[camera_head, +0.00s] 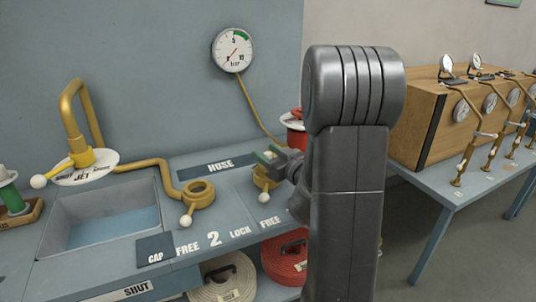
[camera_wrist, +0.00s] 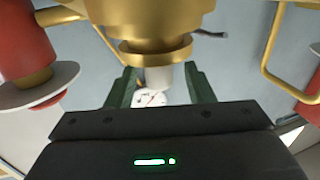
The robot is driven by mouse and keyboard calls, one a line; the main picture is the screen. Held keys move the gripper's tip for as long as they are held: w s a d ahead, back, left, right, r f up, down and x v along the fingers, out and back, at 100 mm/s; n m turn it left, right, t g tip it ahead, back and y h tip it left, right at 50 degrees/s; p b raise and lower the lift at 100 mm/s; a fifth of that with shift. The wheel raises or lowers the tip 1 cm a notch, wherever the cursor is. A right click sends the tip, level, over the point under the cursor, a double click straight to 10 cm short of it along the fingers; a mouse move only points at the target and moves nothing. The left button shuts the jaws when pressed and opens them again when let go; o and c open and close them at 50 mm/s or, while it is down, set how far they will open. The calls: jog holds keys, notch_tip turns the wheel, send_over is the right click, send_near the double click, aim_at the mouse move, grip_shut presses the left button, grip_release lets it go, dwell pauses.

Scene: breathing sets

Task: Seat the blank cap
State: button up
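My gripper (camera_head: 267,155) has green fingers and stands just above a brass ring fitting (camera_head: 264,179) on the bench, beside the HOSE label. In the wrist view the two green fingers (camera_wrist: 160,80) are apart, with a short grey stem (camera_wrist: 158,78) between them and a gap on both sides. The stem hangs from a stepped brass body (camera_wrist: 155,52). I cannot tell whether this is the blank cap. The dark CAP pad (camera_head: 155,249) looks empty. A second brass ring (camera_head: 199,194) with a white-knobbed lever stands to the left.
A brass swan-neck pipe (camera_head: 73,113) rises behind a sink basin (camera_head: 62,234) at left. A gauge (camera_head: 232,50) hangs on the wall. Coiled hoses (camera_head: 222,280) lie below the bench. A wooden box with gauges (camera_head: 432,120) stands on the right table. My arm hides the bench's right part.

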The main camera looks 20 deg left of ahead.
jog(key=v, duration=1.4)
jog(key=shift+w+a, duration=0.1)
jog(key=shift+a, duration=0.05)
jog(key=x, duration=1.3)
jog(key=shift+a, duration=0.25)
jog(key=shift+w+a+r, duration=0.1)
jog(key=shift+w+r, duration=0.05)
jog(key=shift+r, duration=0.1)
